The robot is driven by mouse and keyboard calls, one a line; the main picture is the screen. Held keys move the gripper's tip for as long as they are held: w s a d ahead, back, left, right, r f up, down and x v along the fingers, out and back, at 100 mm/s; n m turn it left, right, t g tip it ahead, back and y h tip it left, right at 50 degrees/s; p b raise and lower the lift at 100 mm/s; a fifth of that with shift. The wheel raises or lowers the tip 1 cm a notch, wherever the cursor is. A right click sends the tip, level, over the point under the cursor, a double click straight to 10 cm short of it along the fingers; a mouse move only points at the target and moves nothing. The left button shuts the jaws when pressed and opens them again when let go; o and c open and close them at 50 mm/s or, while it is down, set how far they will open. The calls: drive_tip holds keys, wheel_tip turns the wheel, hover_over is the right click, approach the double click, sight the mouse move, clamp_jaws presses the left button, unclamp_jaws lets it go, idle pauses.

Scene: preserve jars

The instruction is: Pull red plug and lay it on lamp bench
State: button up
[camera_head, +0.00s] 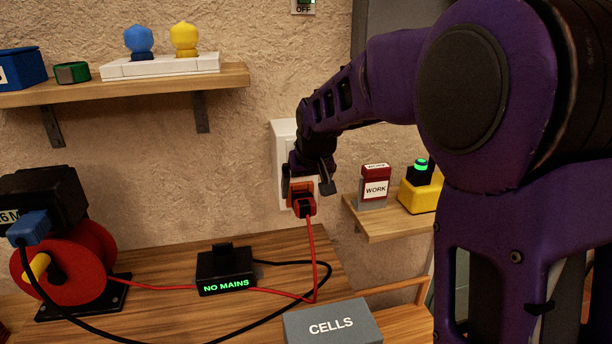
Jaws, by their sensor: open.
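The red plug (304,206) is at the white wall socket plate (281,145), with a red cable hanging from it. An orange-red block shows just above it, between my fingers; I cannot tell whether it is part of the plug. My gripper (308,187) is open at the plate, its fingers around or just in front of this block. The arm hides part of the plate, and contact is unclear. A wooden bench (175,262) lies below, bearing a black box (226,272) lit "NO MAINS". No thing is labelled as the lamp bench.
A red cable reel (85,262) with a blue plug (28,226) stands at left. A grey "CELLS" box (333,325) is at the front. A right shelf (385,225) holds a "WORK" box (374,187) and a yellow unit with a green light (420,190). Cables cross the bench.

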sight(303, 196)
drive_tip(key=shift+x, duration=2.05)
drive_tip(key=shift+c, duration=0.2)
clamp_jaws()
